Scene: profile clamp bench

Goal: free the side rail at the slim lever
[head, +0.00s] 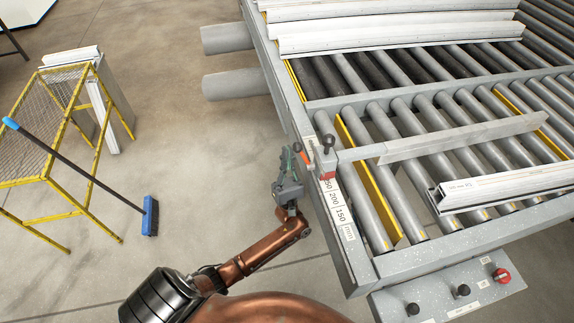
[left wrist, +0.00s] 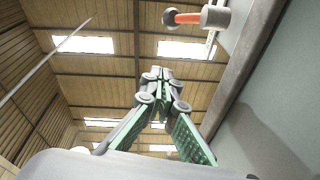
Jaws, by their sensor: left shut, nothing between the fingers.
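The side rail (head: 460,138) is a long grey bar lying across the rollers, joined at its left end to a clamp on the bench edge. A lever with a thin orange stem and dark ball knob (head: 303,153) sticks out at that clamp. It also shows at the top of the left wrist view (left wrist: 185,18), projecting from a grey cylinder. A second dark-knobbed lever (head: 328,142) stands just right of it. My left gripper (head: 287,158) is shut and empty, just left of and slightly below the orange lever, apart from it. My right gripper is out of view.
The bench edge carries a millimetre scale (head: 335,205). A white profile (head: 500,187) lies on the rollers at right, and more profiles (head: 390,35) lie at the back. A control panel with a red knob (head: 501,275) is at front. A yellow mesh stand (head: 45,130) and broom (head: 150,215) are left.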

